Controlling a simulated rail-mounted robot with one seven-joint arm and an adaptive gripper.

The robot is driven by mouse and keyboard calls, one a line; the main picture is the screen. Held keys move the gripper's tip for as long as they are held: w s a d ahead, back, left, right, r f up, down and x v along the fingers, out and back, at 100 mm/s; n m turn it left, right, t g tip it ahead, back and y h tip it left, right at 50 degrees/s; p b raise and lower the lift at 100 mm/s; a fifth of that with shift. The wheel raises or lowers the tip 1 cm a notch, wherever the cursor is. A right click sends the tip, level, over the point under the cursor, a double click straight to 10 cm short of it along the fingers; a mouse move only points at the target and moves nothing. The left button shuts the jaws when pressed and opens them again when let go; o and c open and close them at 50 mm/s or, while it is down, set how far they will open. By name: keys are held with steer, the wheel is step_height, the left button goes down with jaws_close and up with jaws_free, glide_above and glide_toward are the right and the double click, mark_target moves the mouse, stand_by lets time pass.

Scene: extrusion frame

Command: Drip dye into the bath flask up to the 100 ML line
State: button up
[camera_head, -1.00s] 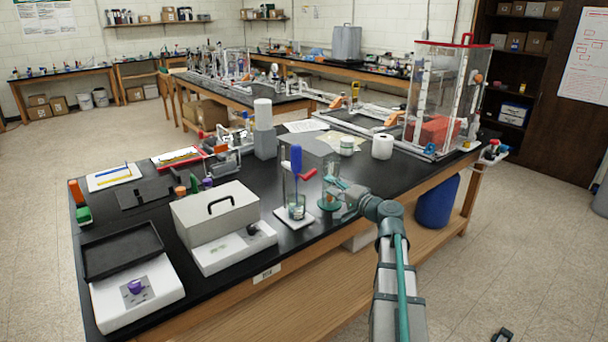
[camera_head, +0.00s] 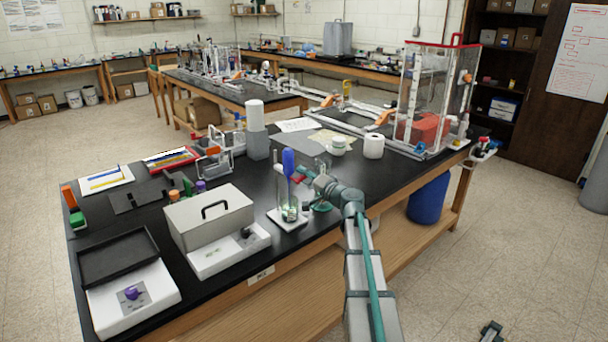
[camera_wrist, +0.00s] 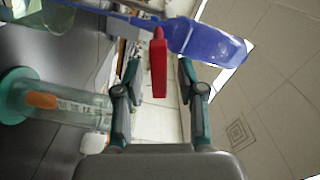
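My gripper (camera_wrist: 158,78) is open. In the wrist view its two fingers stand on either side of a slim red handle (camera_wrist: 158,65), with gaps showing and no clear contact. The red handle also shows in the head view (camera_head: 297,179), beside a blue bulb (camera_head: 288,162). The blue bulb is close beyond the fingers in the wrist view (camera_wrist: 205,42). Below the bulb, a glass vessel with greenish contents (camera_head: 290,210) stands on a white base (camera_head: 287,221). I cannot read its 100 ML line or its liquid level.
A clear glass cylinder (camera_wrist: 70,104) with a teal base lies left of my fingers in the wrist view. A lidded grey box (camera_head: 205,216) stands left of the white base. A white roll (camera_head: 373,146) and a small jar (camera_head: 337,146) stand farther back.

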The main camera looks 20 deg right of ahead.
steer(key=shift+w, duration=0.1)
jaws_close()
steer(key=shift+f+m+b, duration=0.25)
steer(key=shift+m+b, duration=0.3)
steer(key=shift+m, duration=0.25)
jaws_free()
steer(key=v, duration=1.2)
